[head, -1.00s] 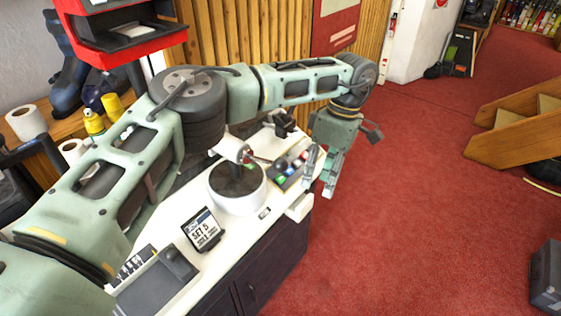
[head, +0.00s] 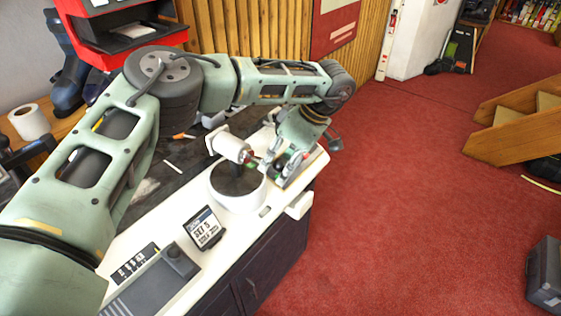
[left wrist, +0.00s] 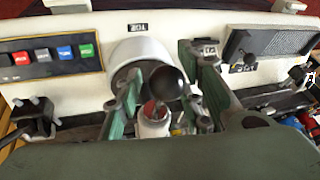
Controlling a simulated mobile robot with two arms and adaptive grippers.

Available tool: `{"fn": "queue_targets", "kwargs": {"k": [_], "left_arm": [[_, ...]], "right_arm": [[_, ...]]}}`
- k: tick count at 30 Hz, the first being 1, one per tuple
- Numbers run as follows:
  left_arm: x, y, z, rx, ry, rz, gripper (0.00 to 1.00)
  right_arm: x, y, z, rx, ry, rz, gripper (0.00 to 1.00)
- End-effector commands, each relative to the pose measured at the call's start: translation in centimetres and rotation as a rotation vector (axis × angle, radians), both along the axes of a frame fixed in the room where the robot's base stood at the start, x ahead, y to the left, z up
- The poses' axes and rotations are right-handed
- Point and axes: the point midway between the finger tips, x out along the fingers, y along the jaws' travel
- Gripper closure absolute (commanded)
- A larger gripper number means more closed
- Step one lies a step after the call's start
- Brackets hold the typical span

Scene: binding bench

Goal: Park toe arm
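My left gripper (head: 276,161) is over the bench top, beside a white cylinder with a red and green end (head: 230,146), which I take to be part of the toe arm. In the left wrist view its two fingers (left wrist: 163,76) are spread, with a black ball knob (left wrist: 166,83) between them. I cannot tell whether either finger touches the knob. A white post with a red mark (left wrist: 152,122) shows just below the knob. The round white drum with a dark top (head: 238,194) stands below the cylinder. My right gripper is in neither view.
A "SET 5" display (head: 204,228) and a grey control panel (head: 158,282) stand on the bench top (head: 250,235). A row of coloured buttons (left wrist: 50,55) is near the gripper. A red machine (head: 120,35) stands at the back.

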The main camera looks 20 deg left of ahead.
Motion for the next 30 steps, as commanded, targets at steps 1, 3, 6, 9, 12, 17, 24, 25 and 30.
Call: {"fn": "queue_targets", "kwargs": {"k": [1,3,6,9,12,17,24,25,30], "left_arm": [[0.0,0.01,-0.03,0.0,0.0,0.0,0.64],[0.01,0.01,-0.03,0.0,0.0,0.0,0.64],[0.0,0.01,-0.02,0.0,0.0,0.0,0.7],[0.01,0.01,0.0,0.0,0.0,0.0,0.78],[0.04,0.02,0.03,0.0,-0.001,0.001,0.87],[0.12,0.04,0.09,0.001,-0.004,0.001,1.0],[0.21,0.08,0.19,0.001,-0.008,0.002,1.0],[0.23,0.09,0.2,0.001,-0.008,0.002,1.0],[0.27,0.1,0.26,0.001,-0.009,-0.004,1.0]], "right_arm": [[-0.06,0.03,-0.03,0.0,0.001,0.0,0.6],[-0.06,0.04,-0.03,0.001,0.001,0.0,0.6],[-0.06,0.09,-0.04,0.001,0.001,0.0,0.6],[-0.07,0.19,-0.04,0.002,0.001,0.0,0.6],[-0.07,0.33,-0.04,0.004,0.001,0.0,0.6],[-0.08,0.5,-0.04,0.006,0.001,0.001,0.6],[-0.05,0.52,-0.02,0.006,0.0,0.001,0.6],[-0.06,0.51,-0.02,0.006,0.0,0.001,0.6],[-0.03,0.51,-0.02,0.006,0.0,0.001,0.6]]}}
